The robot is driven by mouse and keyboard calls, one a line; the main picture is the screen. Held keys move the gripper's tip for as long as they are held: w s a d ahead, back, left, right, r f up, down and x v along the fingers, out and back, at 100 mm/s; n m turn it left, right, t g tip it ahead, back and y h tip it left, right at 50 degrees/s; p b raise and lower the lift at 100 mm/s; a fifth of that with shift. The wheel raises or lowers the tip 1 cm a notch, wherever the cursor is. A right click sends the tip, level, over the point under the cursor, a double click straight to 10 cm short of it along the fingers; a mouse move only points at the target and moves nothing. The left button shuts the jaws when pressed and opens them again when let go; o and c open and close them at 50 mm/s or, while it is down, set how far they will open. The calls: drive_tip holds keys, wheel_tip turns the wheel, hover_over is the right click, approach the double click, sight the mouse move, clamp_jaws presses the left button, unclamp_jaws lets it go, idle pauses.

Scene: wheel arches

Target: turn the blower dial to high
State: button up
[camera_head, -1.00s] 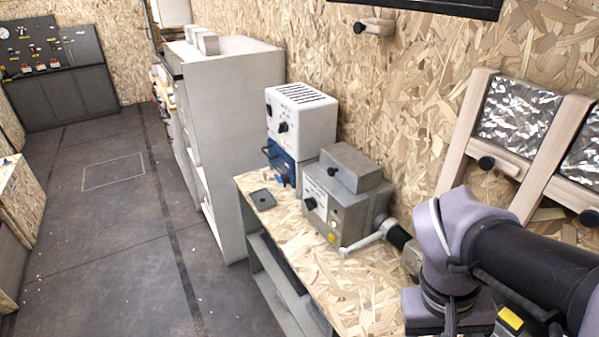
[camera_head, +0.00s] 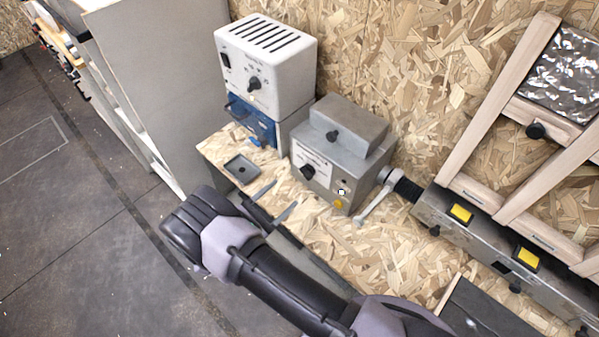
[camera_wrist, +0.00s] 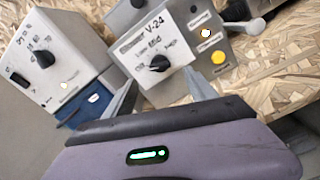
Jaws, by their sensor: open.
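A white box (camera_head: 268,60) with a slotted top stands at the back, on a grey and blue unit. Its front has a black dial (camera_head: 254,84) and a black switch; both also show at the left of the wrist view, where the dial (camera_wrist: 44,59) is clear. The dial's setting cannot be told. My gripper (camera_head: 284,194) is open and empty over the bench's front edge, below and right of that dial. In the wrist view its fingers (camera_wrist: 162,78) point towards a grey box's dial (camera_wrist: 158,64), apart from it.
The grey box (camera_head: 340,183), marked V-24 in the wrist view, stands right of the white box, with a yellow button and a block on top. A small dark tray (camera_head: 241,170) lies on the bench. A grey lever (camera_head: 375,196) sticks out at the right.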

sight(304, 175)
drive_tip(key=x, duration=0.9)
drive_tip(key=shift+w+d, duration=0.2)
drive_tip(key=shift+w, duration=0.15)
drive_tip(key=c, duration=1.4)
drive_tip(key=shift+f, duration=0.1)
